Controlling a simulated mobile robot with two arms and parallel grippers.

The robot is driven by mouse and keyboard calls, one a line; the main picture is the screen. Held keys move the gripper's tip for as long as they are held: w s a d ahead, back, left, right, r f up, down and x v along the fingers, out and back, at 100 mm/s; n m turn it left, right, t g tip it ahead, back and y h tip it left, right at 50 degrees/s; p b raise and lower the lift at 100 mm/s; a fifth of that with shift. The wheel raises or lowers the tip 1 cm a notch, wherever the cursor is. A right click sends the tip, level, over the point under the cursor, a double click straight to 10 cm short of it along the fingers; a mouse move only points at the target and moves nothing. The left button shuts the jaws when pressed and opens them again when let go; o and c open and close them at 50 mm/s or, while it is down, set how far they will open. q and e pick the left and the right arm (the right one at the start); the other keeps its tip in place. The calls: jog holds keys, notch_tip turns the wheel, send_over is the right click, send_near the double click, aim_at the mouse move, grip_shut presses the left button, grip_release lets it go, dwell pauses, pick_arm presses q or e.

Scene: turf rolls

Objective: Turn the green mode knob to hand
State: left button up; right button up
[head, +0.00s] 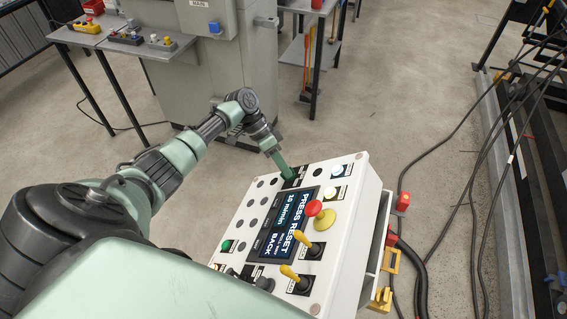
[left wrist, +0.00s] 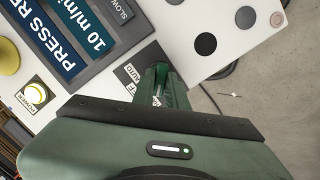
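My left gripper (head: 285,171) points down onto the far edge of the white control panel (head: 347,190). In the left wrist view its green fingers (left wrist: 162,82) stand close together with a narrow gap, over a dark plate (left wrist: 131,80) lettered AUTO and partly covered. The mode knob is hidden at the fingertips, and its green cannot be told apart from the green fingers. I cannot tell whether the fingers touch or grip it, or which way it points. My right gripper is not in view.
The panel carries a display (head: 284,224), a red mushroom button (head: 314,208), yellow-handled levers (head: 302,238) and a green button (head: 226,246). Black cables (head: 432,170) run over the floor at right. A grey cabinet (head: 195,75) stands behind. Bare floor lies between.

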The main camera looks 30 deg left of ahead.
pick_arm(q)
jog(key=o, duration=0.3)
jog(key=shift+s+d, duration=0.1)
jog(key=b+v, duration=0.2)
jog(key=v, duration=0.5)
jog(key=shift+a+r, duration=0.25)
dwell(0.3)
